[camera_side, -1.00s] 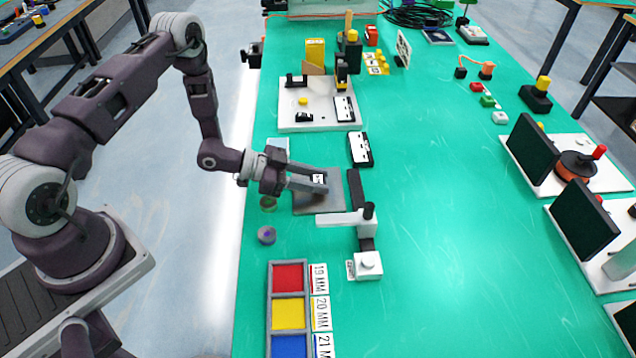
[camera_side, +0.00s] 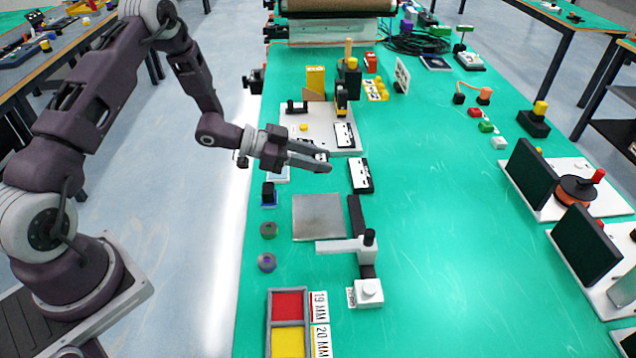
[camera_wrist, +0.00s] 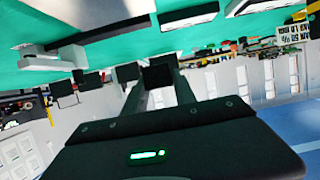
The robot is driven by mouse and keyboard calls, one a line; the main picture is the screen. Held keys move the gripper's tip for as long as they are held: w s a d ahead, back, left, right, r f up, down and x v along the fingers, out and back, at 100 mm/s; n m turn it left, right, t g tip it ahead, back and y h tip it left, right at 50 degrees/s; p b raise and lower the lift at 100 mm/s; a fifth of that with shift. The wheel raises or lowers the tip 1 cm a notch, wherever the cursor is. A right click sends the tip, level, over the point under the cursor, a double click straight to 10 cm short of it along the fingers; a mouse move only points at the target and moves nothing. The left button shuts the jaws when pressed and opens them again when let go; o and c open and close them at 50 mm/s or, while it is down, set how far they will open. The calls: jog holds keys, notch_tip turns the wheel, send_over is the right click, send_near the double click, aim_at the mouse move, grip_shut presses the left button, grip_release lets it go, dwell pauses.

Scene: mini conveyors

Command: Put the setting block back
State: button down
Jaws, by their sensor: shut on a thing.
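My gripper (camera_side: 322,162) is shut on a dark block, raised above the bench between the white fixture board and the grey plate. The fingers hide most of the block in the side view, where a bit of pale face shows. In the wrist view the dark block (camera_wrist: 158,75) sits between the two fingertips of my gripper (camera_wrist: 157,88). I take it to be the setting block. The square grey metal plate (camera_side: 318,218) below is bare.
A white fixture board (camera_side: 292,125) stands behind my gripper. A black-and-white block (camera_side: 361,175) lies to the right. A stop with a white arm (camera_side: 338,246) borders the plate. A small black piece on blue (camera_side: 268,193) and two round parts (camera_side: 268,230) are at left. A coloured tray (camera_side: 270,325) is in front.

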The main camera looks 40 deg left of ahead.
send_over(318, 177)
notch_tip(318, 177, down, 10)
jog(key=shift+a+r, duration=0.1)
jog(key=shift+f, duration=0.25)
jog(key=shift+f, duration=0.3)
